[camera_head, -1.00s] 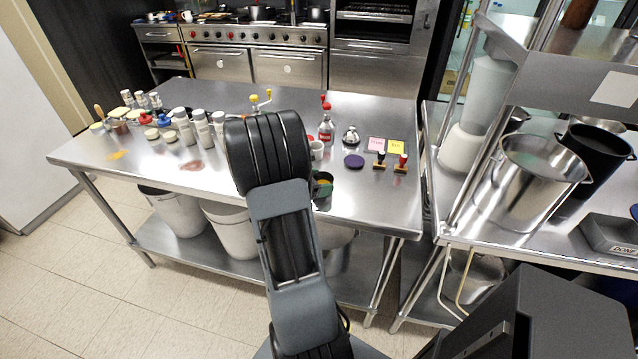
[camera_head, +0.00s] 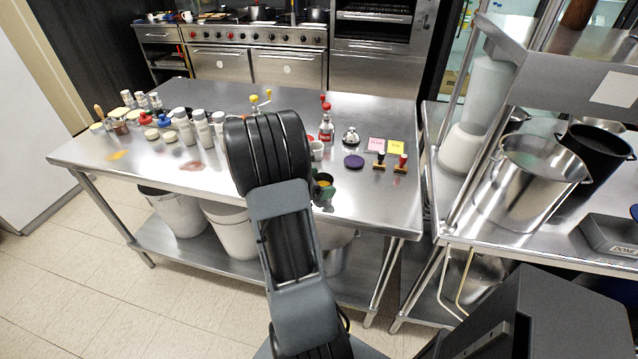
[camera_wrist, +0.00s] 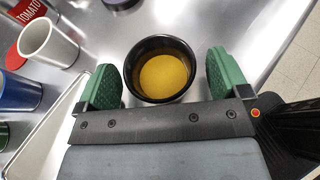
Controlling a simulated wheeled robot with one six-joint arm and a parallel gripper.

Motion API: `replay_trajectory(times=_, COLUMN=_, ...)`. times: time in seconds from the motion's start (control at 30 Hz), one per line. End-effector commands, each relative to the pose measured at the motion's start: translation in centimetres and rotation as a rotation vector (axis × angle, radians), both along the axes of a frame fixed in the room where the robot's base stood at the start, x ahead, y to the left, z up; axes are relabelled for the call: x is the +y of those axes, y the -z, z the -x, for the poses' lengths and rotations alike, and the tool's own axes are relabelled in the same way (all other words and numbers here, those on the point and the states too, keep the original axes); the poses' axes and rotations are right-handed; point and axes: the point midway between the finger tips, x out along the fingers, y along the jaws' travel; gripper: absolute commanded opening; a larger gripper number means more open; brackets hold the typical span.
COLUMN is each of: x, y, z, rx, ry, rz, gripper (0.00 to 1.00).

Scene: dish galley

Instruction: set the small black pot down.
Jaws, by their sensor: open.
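The small black pot (camera_wrist: 133,68), round and with a yellow filling, appears upright on the steel table (camera_wrist: 160,22) in the wrist view. My gripper (camera_wrist: 165,80) is open, with one green finger on each side of the pot. A gap shows between the pot and the right finger; at the left finger I cannot tell whether they touch. In the head view my arm hides part of my gripper (camera_head: 321,187), and the pot shows only as a small dark and yellow patch near the table's front edge.
In the wrist view a white cup (camera_wrist: 48,43) and a blue cup (camera_wrist: 18,92) stand left of my gripper. In the head view a red-topped bottle (camera_head: 326,125), a purple disc (camera_head: 353,161) and stamps (camera_head: 401,164) stand nearby. Bare steel lies right of the pot.

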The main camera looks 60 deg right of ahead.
Motion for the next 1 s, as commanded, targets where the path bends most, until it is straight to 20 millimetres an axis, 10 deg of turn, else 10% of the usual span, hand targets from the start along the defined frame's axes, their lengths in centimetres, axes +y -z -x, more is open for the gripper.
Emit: replay_trajectory(times=1.0, x=11.0, y=-4.9, z=-5.0, rx=-0.067, ry=0.019, rz=-0.020, gripper=0.94)
